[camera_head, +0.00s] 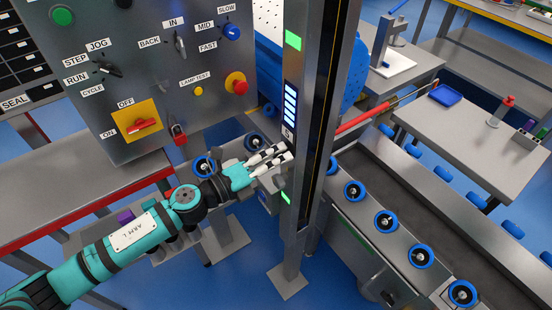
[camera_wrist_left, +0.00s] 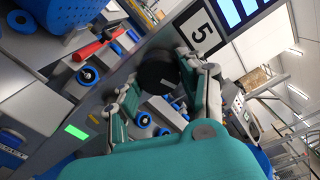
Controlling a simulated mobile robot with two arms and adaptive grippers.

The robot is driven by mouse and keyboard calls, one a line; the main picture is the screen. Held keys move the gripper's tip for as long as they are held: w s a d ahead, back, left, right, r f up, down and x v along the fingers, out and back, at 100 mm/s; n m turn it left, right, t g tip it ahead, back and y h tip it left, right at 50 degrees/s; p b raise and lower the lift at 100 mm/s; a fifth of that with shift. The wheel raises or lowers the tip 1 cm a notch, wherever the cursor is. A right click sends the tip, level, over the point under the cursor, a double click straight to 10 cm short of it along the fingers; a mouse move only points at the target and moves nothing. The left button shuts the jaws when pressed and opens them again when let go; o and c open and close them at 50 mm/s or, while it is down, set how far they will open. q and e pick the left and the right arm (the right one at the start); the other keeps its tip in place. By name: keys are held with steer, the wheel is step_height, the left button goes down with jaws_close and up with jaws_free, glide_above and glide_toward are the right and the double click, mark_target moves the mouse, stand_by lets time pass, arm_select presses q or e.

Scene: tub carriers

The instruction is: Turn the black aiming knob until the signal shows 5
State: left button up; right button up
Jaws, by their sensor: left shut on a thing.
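The black aiming knob (camera_wrist_left: 158,72) sits on the grey post, between my left gripper's fingers in the left wrist view. My left gripper (camera_head: 287,152) is shut on it; in the head view the fingers hide the knob. The wrist view also shows the left gripper (camera_wrist_left: 165,88) close up. The signal display (camera_head: 290,105) is on the post above the knob, with several pale bars lit in a column. Part of the display (camera_wrist_left: 230,10) shows in the wrist view, beside a white label with a printed 5 (camera_wrist_left: 201,27). My right gripper is out of view.
The grey post (camera_head: 303,220) carries green lights above and below the display. A control panel (camera_head: 150,80) with switches stands at the left, with a red padlock (camera_head: 178,135) at its lower edge. A conveyor (camera_head: 430,210) with blue rollers runs at the right.

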arm_select(q)
steer(key=shift+f+m, duration=0.1)
steer(key=shift+m, duration=0.2)
stand_by(0.4)
steer(key=o, duration=1.2)
steer(key=v, duration=1.2)
